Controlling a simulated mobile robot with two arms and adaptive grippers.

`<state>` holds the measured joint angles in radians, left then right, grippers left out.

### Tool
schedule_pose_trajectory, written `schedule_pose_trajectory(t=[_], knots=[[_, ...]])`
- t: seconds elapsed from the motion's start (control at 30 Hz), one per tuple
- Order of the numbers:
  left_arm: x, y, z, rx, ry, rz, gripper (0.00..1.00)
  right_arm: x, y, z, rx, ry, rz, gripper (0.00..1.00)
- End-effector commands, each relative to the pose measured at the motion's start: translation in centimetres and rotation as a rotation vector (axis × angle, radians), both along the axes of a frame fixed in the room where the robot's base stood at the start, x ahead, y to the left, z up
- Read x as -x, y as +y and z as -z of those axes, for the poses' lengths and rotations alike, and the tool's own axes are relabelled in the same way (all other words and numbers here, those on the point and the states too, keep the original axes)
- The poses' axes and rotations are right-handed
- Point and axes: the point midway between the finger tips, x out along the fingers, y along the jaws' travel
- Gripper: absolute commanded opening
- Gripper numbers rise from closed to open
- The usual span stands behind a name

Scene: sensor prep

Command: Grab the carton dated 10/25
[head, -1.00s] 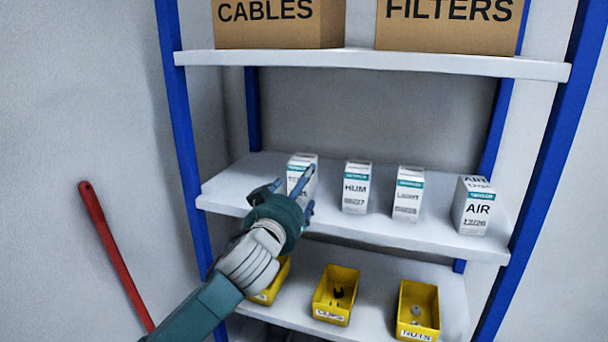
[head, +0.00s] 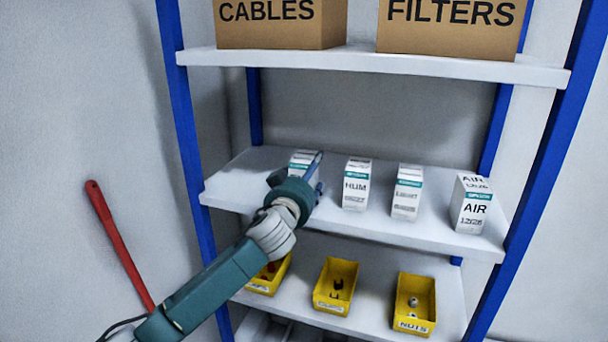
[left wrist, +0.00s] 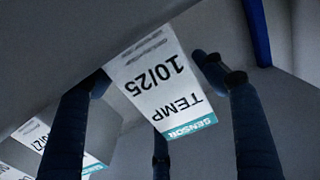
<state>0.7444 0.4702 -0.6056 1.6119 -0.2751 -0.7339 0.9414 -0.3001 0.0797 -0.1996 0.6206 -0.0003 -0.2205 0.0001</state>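The white carton marked TEMP 10/25 (left wrist: 160,85), with a teal SENSOR band, shows upside down in the left wrist view. In the head view it stands at the left of the middle shelf, and only the upper part of the carton (head: 303,158) shows behind my gripper. My right gripper is not in view.
The HUM carton (head: 356,185), a light-sensor carton (head: 407,192) and the AIR 12/26 carton (head: 471,205) stand rightward along the middle shelf (head: 330,220). Yellow bins (head: 335,285) are on the shelf below. CABLES (head: 280,30) and FILTERS (head: 450,30) boxes sit above. Blue posts (head: 183,130) flank the shelves.

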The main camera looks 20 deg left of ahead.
Motion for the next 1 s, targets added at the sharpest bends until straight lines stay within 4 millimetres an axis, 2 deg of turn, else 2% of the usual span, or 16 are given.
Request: schedule_pose_trajectory(t=[0.03,0.17,0.47,0.57,0.8,1.0], knots=[[0.0,0.0,0.0,0.000,0.000,0.000,0.58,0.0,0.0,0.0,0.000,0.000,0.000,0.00],[0.0,0.0,0.0,0.000,0.000,0.000,0.32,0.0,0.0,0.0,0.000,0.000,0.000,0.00],[0.0,0.0,-0.6,0.001,-0.003,0.000,0.32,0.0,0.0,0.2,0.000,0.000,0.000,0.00],[0.0,0.0,-1.9,0.003,-0.007,0.000,0.32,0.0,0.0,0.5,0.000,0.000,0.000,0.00],[0.0,-0.1,-6.7,0.003,-0.007,0.001,0.32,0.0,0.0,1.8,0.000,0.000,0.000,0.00],[0.0,0.0,-9.4,0.002,-0.003,0.000,0.32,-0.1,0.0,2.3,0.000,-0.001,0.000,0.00]])
